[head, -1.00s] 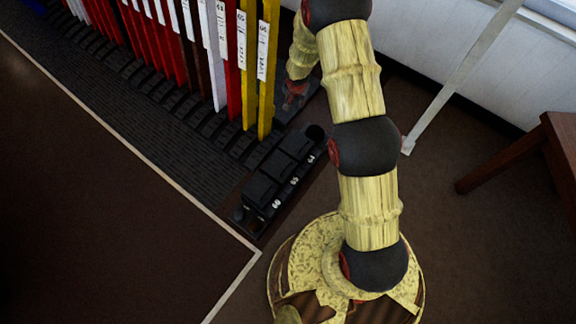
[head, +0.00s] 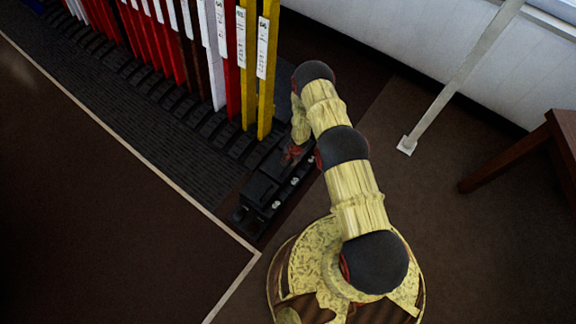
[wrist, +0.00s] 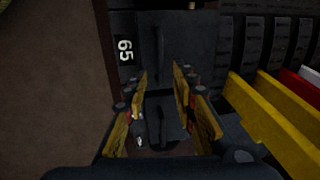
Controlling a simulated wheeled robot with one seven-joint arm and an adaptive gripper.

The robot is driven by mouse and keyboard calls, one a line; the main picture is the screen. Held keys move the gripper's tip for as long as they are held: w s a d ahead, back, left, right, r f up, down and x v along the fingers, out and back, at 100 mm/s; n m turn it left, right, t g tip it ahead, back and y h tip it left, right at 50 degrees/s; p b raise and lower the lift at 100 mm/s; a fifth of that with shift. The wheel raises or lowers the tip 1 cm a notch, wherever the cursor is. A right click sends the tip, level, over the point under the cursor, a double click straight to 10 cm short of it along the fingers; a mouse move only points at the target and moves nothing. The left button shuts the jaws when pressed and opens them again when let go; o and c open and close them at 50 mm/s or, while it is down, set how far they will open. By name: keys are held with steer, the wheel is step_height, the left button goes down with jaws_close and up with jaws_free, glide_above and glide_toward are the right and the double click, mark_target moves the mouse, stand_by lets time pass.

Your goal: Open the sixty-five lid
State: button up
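The sixty-five lid (wrist: 190,45) is a flat dark panel with a thin raised ridge, beside a white "65" label (wrist: 124,50) in the wrist view. It looks shut. In the head view the sixty-five lid (head: 270,167) is the middle one on the black box. My gripper (wrist: 159,72) is open, with its yellow fingers apart and nothing between them. Its fingertips point at the near edge of the sixty-five lid, over the neighbouring dark lid (wrist: 165,112). In the head view my gripper (head: 290,155) hides the box's far end. Contact cannot be told.
Tall yellow levers (head: 267,75), with red and white ones beyond, stand in a row behind the box. They also show at right in the wrist view (wrist: 270,120). A white post (head: 450,90) and wooden table (head: 520,150) stand right. The floor left is clear.

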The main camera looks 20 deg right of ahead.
mark_target(287, 166)
steer(key=shift+w+a+f+b, duration=0.15)
steer(key=shift+f+b, duration=0.15)
steer(key=shift+f, duration=0.45)
steer(key=shift+w+f+b, duration=0.1)
steer(key=shift+f+b, duration=0.15)
steer(key=shift+f, duration=0.55)
steer(key=shift+w+a+f+b, duration=0.15)
steer(key=shift+f+b, duration=0.15)
steer(key=shift+f, duration=0.45)
steer(key=c, duration=0.4)
jaws_close()
